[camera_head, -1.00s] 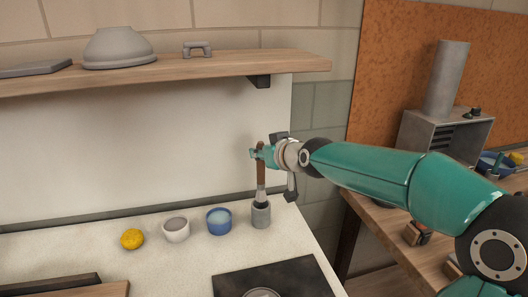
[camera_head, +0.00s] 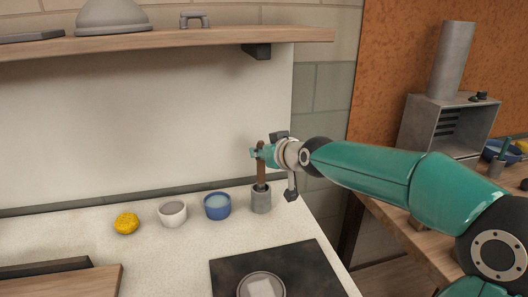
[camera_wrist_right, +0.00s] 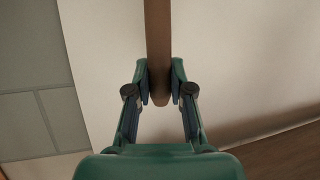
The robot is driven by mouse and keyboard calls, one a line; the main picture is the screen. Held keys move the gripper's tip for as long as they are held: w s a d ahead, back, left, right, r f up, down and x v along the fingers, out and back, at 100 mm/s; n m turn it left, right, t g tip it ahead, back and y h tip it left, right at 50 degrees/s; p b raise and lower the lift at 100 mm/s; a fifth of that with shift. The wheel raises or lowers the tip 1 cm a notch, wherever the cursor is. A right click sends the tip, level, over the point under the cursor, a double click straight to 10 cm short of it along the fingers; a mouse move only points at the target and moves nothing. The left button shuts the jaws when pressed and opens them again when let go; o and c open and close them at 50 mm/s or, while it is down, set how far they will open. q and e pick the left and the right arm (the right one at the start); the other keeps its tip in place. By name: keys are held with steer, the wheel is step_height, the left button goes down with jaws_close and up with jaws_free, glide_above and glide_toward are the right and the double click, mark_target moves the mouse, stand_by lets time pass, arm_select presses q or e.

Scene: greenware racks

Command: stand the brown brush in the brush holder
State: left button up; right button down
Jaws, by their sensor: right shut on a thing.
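The brown brush (camera_head: 261,172) is upright, its handle held in the fingers of my right gripper (camera_head: 257,152). Its lower end is inside the grey cylindrical brush holder (camera_head: 261,201), which stands on the pale worktop; the bristles are hidden in it. In the right wrist view my right gripper (camera_wrist_right: 160,84) is shut on the brown handle (camera_wrist_right: 158,40), one finger on each side. My left gripper is in neither view.
A dark board (camera_head: 310,264) with a round dish lies in front. A wooden shelf (camera_head: 220,38) hangs above.

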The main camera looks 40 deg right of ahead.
steer(key=c, duration=1)
jaws_free()
steer(key=shift+o, duration=0.2)
steer(key=shift+s+r, duration=0.1)
steer(key=v, duration=1.1)
steer(key=shift+s, duration=0.35)
steer(key=shift+a, duration=0.1)
